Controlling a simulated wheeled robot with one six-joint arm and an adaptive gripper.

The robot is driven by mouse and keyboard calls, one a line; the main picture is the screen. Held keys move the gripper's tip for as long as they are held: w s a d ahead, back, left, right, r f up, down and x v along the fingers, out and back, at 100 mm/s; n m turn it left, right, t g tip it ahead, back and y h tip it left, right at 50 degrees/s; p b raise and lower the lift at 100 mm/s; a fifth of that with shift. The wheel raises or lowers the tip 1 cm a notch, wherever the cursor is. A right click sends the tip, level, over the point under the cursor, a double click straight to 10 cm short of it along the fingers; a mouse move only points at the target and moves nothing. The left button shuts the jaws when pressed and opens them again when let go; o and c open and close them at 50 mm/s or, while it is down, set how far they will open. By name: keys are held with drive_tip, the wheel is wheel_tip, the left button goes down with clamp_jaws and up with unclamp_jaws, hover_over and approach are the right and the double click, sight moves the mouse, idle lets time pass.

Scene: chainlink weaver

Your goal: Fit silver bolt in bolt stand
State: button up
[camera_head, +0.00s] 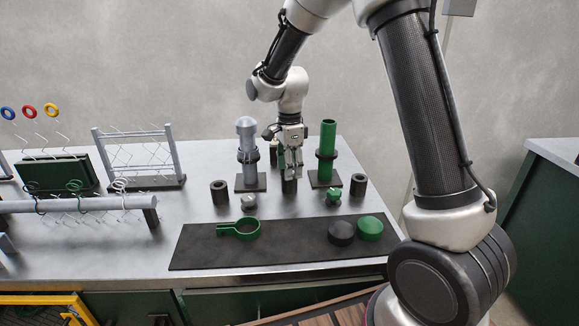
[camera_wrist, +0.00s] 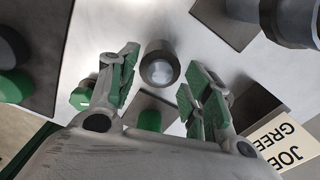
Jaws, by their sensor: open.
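My gripper (camera_head: 290,172) points down above the middle of the table, its two fingers apart. In the wrist view its green-padded fingers (camera_wrist: 158,90) are open with nothing held between them. A short dark cylinder (camera_head: 289,186) stands upright below the fingertips. In the wrist view a round dark-rimmed piece with a bright silver centre (camera_wrist: 160,67) lies just beyond the fingers; I cannot tell whether this centre is the silver bolt or a hollow. I cannot identify the bolt stand with certainty.
A grey post (camera_head: 246,145) and a green post (camera_head: 327,148) flank my gripper. Dark cups (camera_head: 220,193) (camera_head: 358,185) stand outside them. A dark mat (camera_head: 290,243) holds a green ring tool (camera_head: 248,229) and two caps. A wire rack (camera_head: 138,160) is at left.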

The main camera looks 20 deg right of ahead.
wheel_tip(320, 180, up, 12)
idle(0.5)
drive_tip(key=s+d+r+n+t, duration=0.1)
drive_tip(key=s+d+n, duration=0.4)
drive_tip(key=s, duration=0.4)
drive_tip(key=s+d+r+n+t, duration=0.2)
drive_tip(key=s+d+n, duration=0.3)
drive_tip(key=s, duration=0.5)
drive_tip(key=s+d+r+n+t, duration=0.1)
drive_tip(key=s+d+n, duration=0.4)
drive_tip(key=s, duration=0.5)
drive_tip(key=shift+r+n, duration=0.75)
drive_tip(key=shift+n, duration=0.35)
